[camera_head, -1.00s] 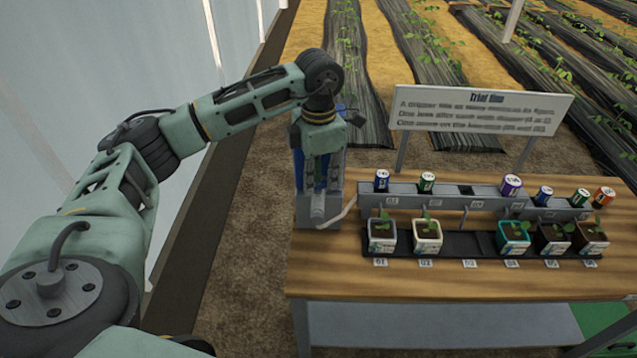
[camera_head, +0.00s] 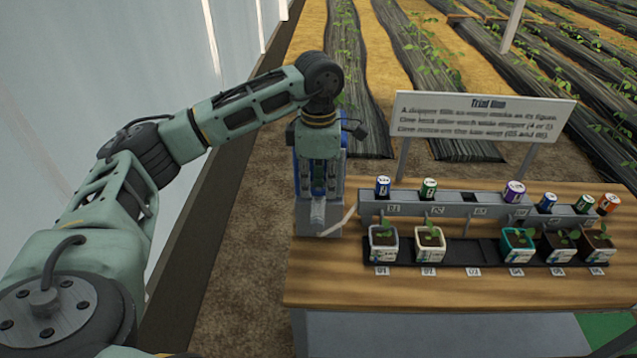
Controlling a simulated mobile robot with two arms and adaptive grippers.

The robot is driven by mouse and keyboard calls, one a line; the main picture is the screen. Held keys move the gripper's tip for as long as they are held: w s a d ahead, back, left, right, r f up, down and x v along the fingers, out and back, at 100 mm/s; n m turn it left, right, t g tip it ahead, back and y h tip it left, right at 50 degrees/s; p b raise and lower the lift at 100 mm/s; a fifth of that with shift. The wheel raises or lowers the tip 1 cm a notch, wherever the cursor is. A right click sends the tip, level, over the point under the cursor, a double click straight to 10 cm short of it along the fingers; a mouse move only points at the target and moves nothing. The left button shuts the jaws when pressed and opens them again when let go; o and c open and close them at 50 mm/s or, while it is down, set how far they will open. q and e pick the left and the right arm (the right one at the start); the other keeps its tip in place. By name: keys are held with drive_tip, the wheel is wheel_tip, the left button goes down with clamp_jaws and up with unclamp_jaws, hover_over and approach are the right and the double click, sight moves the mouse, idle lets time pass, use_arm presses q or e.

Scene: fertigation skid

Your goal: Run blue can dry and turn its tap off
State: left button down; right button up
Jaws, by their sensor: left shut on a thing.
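The blue can (camera_head: 341,165) stands at the left end of the wooden table, mostly hidden behind my left gripper and wrist. Only blue strips show beside them. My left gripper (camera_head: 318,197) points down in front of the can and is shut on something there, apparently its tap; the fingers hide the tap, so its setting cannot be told. A grey stand (camera_head: 304,218) is under the can. A pale hose (camera_head: 340,224) runs from low by the gripper toward the grey rail. The level in the can is not visible. My right gripper is out of view.
The grey rail (camera_head: 460,209) carries several small coloured cans, with a gap at the third place. Potted seedlings stand in a black tray (camera_head: 455,252), whose third place is empty. A sign (camera_head: 482,116) stands behind. The table front (camera_head: 420,285) is clear.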

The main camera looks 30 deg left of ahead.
sight(318, 189)
use_arm(q)
drive_tip(key=shift+r, duration=0.1)
drive_tip(key=c, duration=1.8)
unclamp_jaws()
wheel_tip(318, 189, up, 12)
